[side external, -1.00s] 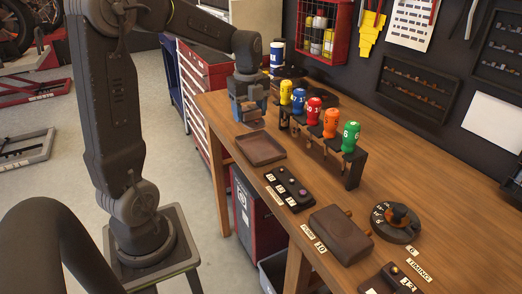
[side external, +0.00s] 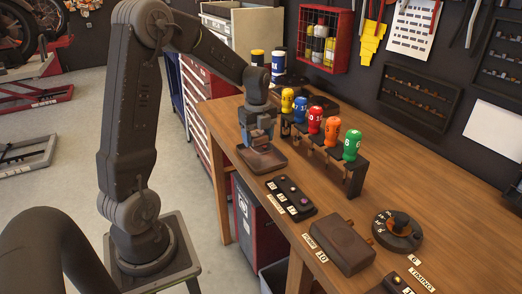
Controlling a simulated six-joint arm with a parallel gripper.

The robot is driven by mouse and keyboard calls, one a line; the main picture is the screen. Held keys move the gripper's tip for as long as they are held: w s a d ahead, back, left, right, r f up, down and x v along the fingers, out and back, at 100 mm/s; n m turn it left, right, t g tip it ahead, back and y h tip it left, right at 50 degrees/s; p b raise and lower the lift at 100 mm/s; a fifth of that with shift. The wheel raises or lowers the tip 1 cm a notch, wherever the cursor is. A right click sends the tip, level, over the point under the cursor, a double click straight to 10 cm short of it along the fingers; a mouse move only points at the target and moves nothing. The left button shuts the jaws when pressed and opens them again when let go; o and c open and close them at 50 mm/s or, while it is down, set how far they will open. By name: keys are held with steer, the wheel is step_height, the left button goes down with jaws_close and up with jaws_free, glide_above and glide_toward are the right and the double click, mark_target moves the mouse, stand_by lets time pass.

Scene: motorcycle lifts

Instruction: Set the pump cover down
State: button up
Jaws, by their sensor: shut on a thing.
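My gripper (side external: 261,138) is low over the shallow brown tray (side external: 279,167) near the table's left edge. It is shut on a small dark brown piece, taken to be the pump cover (side external: 263,147). The fingers hide much of the piece, and I cannot tell whether it touches the tray floor.
A rack of several coloured, numbered handles (side external: 331,130) stands just right of my gripper. A dark strip with buttons (side external: 291,196) lies in front of the tray. A round timing dial (side external: 397,230) sits further right. Open wood lies behind the rack.

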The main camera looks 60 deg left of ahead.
mark_target(261, 158)
steer(key=shift+w+d+f, duration=0.3)
steer(key=shift+w+f, duration=0.1)
steer(key=shift+f, duration=1.9)
steer(key=shift+f, duration=0.1)
steer(key=o, duration=0.8)
steer(key=shift+c, duration=0.2)
